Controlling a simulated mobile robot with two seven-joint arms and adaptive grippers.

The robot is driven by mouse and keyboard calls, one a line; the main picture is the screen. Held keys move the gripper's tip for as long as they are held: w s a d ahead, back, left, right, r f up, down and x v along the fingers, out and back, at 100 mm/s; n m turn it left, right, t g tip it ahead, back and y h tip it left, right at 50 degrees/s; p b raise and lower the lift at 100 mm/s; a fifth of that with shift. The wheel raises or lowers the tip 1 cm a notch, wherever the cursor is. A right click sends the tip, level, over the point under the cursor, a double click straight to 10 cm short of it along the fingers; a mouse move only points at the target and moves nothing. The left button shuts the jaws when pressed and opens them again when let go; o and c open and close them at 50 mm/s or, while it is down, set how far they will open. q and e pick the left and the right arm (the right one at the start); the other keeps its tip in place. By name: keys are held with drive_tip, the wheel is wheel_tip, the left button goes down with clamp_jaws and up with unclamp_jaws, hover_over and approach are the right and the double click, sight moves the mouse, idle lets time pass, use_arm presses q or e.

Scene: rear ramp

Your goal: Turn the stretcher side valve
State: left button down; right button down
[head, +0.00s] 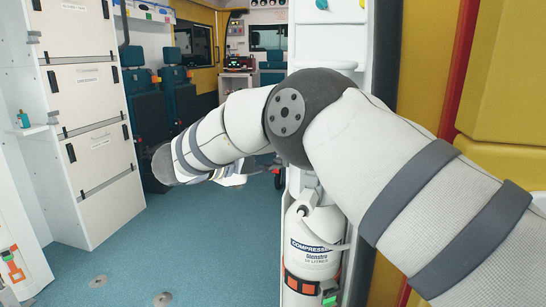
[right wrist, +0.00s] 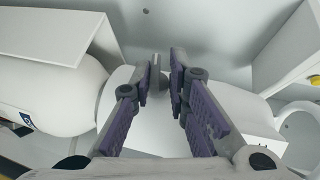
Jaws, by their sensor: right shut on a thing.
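A white gas bottle (head: 315,250) labelled "COMPRESSED" stands upright in a narrow white bay, with its pale valve (head: 309,196) on top. In the right wrist view the rounded bottle (right wrist: 50,55) lies to the left, with a white neck piece running towards my fingers. My right gripper (right wrist: 166,72) has its fingertips close together on a small part of the valve, mostly hidden between them. In the head view my right arm crosses from the right and bends down at the left; its fingers are not clear there. My left gripper is in neither view.
The bay's white side panels stand close around the bottle. An orange strap (head: 303,284) with a green buckle holds the bottle. White cabinets (head: 90,120) stand at the left, and teal seats (head: 145,105) stand further back. The blue floor (head: 190,250) between is clear.

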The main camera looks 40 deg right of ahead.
drive_tip(key=shift+a+f, duration=0.15)
drive_tip(key=shift+f, duration=0.4)
drive_tip(key=c, duration=1.7)
unclamp_jaws()
drive_tip(key=shift+s, duration=0.1)
drive_tip(key=shift+r, duration=0.3)
drive_tip(key=v, duration=1.2)
